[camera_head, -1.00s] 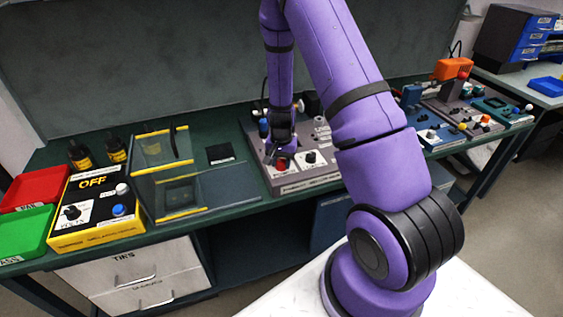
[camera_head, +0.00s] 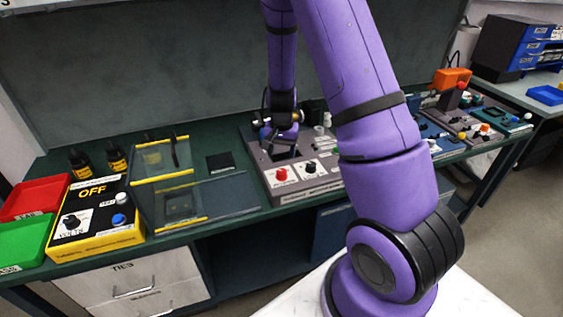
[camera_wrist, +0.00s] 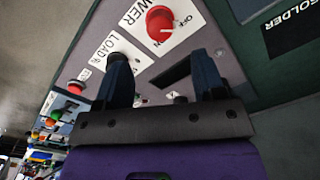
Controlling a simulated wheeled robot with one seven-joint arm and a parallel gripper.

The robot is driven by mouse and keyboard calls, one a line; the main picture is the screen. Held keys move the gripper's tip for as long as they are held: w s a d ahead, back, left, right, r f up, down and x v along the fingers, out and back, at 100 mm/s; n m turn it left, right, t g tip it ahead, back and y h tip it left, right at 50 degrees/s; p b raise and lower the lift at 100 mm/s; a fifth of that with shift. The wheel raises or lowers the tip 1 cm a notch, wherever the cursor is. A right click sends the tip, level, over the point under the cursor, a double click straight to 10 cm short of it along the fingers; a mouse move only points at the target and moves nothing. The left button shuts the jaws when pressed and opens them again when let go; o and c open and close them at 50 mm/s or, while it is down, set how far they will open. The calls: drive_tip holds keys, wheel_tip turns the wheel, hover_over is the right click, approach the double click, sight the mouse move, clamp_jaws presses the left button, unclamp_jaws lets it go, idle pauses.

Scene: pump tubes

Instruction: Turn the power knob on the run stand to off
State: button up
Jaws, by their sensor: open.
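The run stand (camera_head: 322,184) is a grey box on the green bench. Its red power knob (camera_head: 281,175) sits on a white plate at the front left. In the wrist view the red knob (camera_wrist: 159,22) shows beside the words POWER and OFF; a pale line marks its face, but its exact setting is hard to tell. A black knob (camera_head: 310,168) on a second white plate, labelled LOAD in the wrist view, is to its right. My gripper (camera_wrist: 159,58) is open and empty, fingers pointing towards the panel, apart from the red knob. In the head view my gripper (camera_head: 279,146) is behind the knob.
Left of the stand are a clear-walled box with yellow edges (camera_head: 160,182), a black-and-yellow box reading OFF (camera_head: 97,215), and red (camera_head: 36,197) and green (camera_head: 25,240) trays. Another device with an orange top (camera_head: 452,78) stands to the right.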

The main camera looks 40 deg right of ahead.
drive_tip(key=shift+r, duration=1.05)
drive_tip(key=s+a+r+n+t+y, duration=0.15)
drive_tip(key=s+a+r, duration=0.25)
drive_tip(key=r, duration=0.6)
drive_tip(key=s+a+r+n+t+h, duration=0.1)
drive_tip(key=s+a+r+n, duration=0.25)
drive_tip(key=r, duration=0.65)
drive_tip(key=s+a+r+n+t, duration=0.1)
drive_tip(key=s+a+r+n, duration=0.1)
drive_tip(key=s+r, duration=0.4)
drive_tip(key=s+a+r+n+t, duration=0.1)
drive_tip(key=s+r, duration=0.5)
drive_tip(key=s, duration=0.7)
drive_tip(key=shift+a+n+t, duration=0.35)
drive_tip(key=shift+a+n, duration=0.55)
drive_tip(key=shift+a, duration=0.35)
